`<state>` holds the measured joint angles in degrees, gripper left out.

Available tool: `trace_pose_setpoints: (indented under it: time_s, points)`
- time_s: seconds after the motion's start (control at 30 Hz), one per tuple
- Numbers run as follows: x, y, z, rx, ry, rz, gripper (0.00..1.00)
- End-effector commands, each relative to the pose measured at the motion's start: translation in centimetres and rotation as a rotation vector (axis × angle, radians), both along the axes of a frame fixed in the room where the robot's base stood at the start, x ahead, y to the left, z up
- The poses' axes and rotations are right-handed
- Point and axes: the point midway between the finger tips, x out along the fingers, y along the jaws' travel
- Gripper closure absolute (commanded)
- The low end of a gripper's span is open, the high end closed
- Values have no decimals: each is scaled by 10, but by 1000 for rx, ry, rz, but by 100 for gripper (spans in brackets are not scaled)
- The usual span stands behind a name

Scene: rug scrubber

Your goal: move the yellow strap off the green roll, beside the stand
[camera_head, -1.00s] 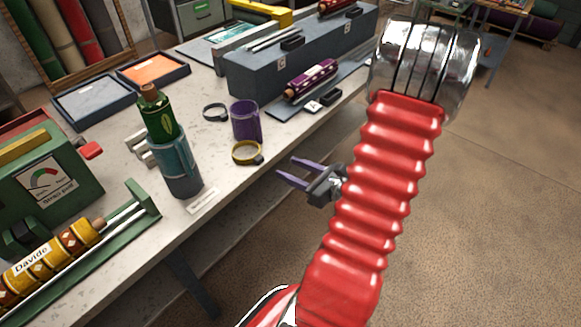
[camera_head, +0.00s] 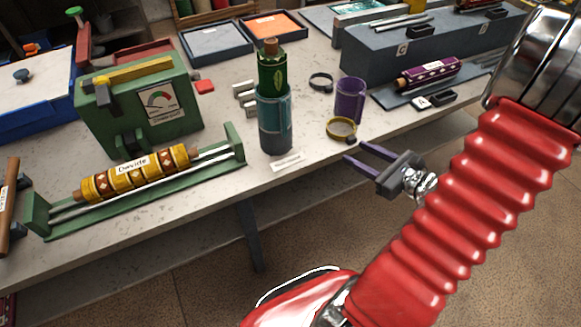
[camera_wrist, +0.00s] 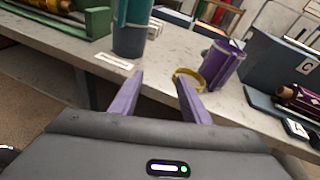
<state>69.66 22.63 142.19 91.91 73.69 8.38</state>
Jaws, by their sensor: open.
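The yellow strap (camera_head: 341,138) is a small ring lying flat on the grey worktable, off the green roll. In the wrist view the yellow strap (camera_wrist: 197,75) shows just beyond my right finger, partly hidden by it. The green roll (camera_head: 272,74) stands upright with a brown end on top. Its lower part is hidden in the stand (camera_head: 276,138), a teal and grey cylinder to the left of the strap with a gap between. My gripper (camera_head: 356,151) has two purple fingers, apart and empty, by the table's front edge near the strap.
A purple cuff (camera_head: 349,101) stands right behind the strap, and a black ring (camera_head: 320,82) lies behind that. A white label (camera_head: 286,161) lies in front of the stand. A yellow patterned roll (camera_head: 135,175) rests on a green cradle at left. A purple roll (camera_head: 428,72) lies at right.

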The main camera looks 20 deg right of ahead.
Motion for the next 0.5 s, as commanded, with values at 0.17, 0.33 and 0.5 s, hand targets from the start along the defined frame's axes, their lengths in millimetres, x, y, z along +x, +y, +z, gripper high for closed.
trace_pose_setpoints:
  time_s: [0.17, 0.33, 0.5]
  points:
    - [15, 71, 22, -169, 27, 289, 57]
    - [12, 130, 35, -345, 47, 552, 57]
    - [-1, 178, 45, -536, 58, 799, 57]
